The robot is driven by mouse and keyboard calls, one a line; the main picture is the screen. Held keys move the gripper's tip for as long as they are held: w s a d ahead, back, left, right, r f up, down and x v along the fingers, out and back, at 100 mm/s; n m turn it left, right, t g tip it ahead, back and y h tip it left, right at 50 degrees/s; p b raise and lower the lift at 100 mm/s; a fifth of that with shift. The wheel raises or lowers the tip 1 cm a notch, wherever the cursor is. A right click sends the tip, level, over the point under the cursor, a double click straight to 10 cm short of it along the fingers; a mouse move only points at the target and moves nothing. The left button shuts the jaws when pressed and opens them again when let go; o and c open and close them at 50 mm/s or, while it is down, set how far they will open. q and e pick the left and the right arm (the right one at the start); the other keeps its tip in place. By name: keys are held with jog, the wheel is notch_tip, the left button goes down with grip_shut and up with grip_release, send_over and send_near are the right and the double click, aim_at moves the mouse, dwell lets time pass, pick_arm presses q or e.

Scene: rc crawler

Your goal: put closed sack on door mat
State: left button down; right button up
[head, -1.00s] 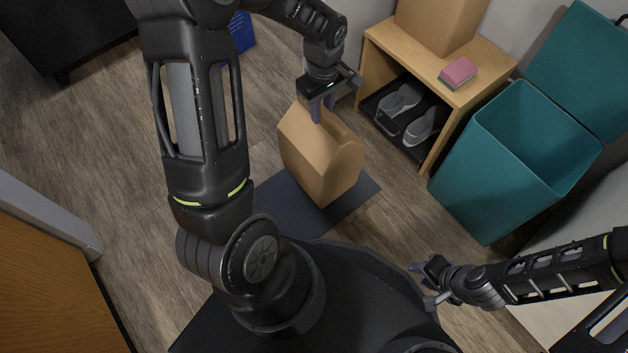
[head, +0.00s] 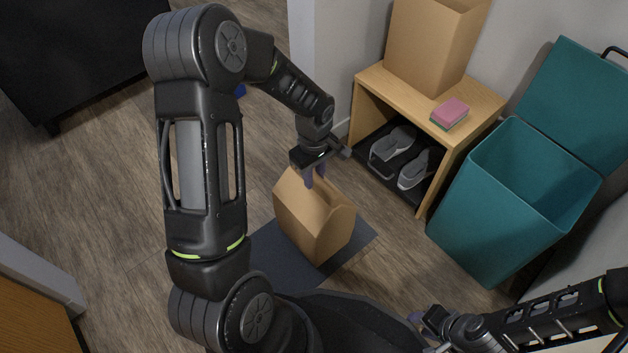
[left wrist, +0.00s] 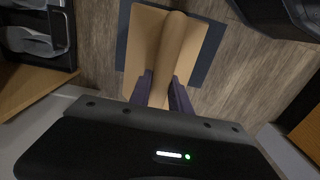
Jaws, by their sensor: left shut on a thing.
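The closed sack (head: 312,222) is a brown paper bag with a folded top, upright over the dark door mat (head: 275,256) in the head view. I cannot tell for certain whether its bottom touches the mat. My left gripper (head: 315,177) is shut on the sack's top fold. The left wrist view shows the fingers (left wrist: 163,92) on either side of the fold of the sack (left wrist: 138,50), with the mat (left wrist: 212,58) beyond it. My right gripper (head: 418,325) is at the lower right, away from the sack; its jaw opening is too small to make out.
A wooden shelf (head: 447,137) holds grey shoes (head: 413,168) below, and a sponge (head: 449,114) and an open brown box (head: 425,45) on top. A teal bin (head: 480,235) with its lid raised stands to its right. The wooden floor left of the mat is clear.

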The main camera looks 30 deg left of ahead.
pick_arm(q)
jog(key=shift+f, duration=0.45)
jog(key=shift+f, duration=0.2)
jog(key=c, duration=1.2)
grip_release()
notch_tip(320, 180, up, 11)
jog(key=p, duration=0.4)
jog(key=shift+r, duration=0.2)
jog(key=shift+r+p, duration=0.3)
jog(key=shift+r, duration=0.2)
